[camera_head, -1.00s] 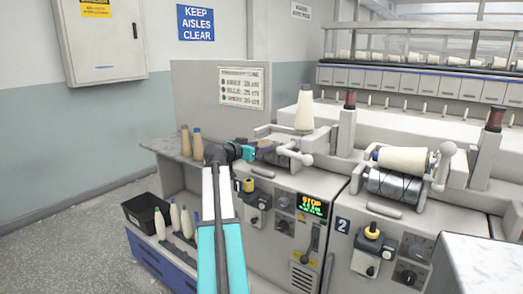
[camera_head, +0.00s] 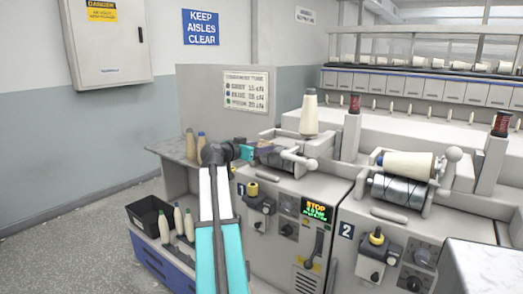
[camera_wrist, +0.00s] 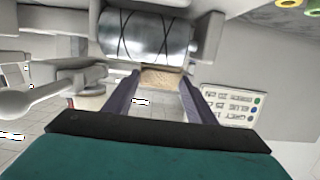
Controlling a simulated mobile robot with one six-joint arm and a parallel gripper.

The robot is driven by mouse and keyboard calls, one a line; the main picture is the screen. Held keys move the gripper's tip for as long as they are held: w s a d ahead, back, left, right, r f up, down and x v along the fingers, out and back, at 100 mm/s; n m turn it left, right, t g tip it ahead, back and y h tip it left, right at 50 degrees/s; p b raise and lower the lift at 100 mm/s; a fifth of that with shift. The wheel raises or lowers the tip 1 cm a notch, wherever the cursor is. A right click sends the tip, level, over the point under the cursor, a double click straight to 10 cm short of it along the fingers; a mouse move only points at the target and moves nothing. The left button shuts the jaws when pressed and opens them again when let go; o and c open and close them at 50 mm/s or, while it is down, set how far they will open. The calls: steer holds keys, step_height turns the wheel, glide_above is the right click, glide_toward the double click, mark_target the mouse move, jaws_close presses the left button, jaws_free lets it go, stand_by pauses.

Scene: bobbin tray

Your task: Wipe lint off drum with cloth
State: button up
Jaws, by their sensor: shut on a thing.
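The grey metal drum (camera_wrist: 150,35) with dark curved grooves lies across the top of the wrist view. My gripper (camera_wrist: 161,79) is shut on a tan, folded cloth (camera_wrist: 162,76) between its fingertips. The cloth is just below the drum's edge in that view; I cannot tell whether they touch. In the head view my gripper (camera_head: 260,150) is at the left winding station, and the cloth and most of that drum are hidden there. I cannot make out lint on the drum.
A pale cradle arm with a round knob (camera_head: 308,163) stands close right of my gripper. A cream cone (camera_head: 309,115) stands above it. A second station has a cream package (camera_head: 408,165) over its drum (camera_head: 398,190). Cones (camera_head: 201,145) stand on the left shelf above a black bin (camera_head: 150,215).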

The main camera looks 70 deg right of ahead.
steer(key=shift+w+a+r, duration=0.15)
steer(key=shift+a+r, duration=0.4)
steer(key=shift+a, duration=0.05)
steer(key=shift+w+a+r, duration=0.15)
steer(key=shift+a+r, duration=0.35)
steer(key=shift+a, duration=0.05)
steer(key=shift+w, duration=0.1)
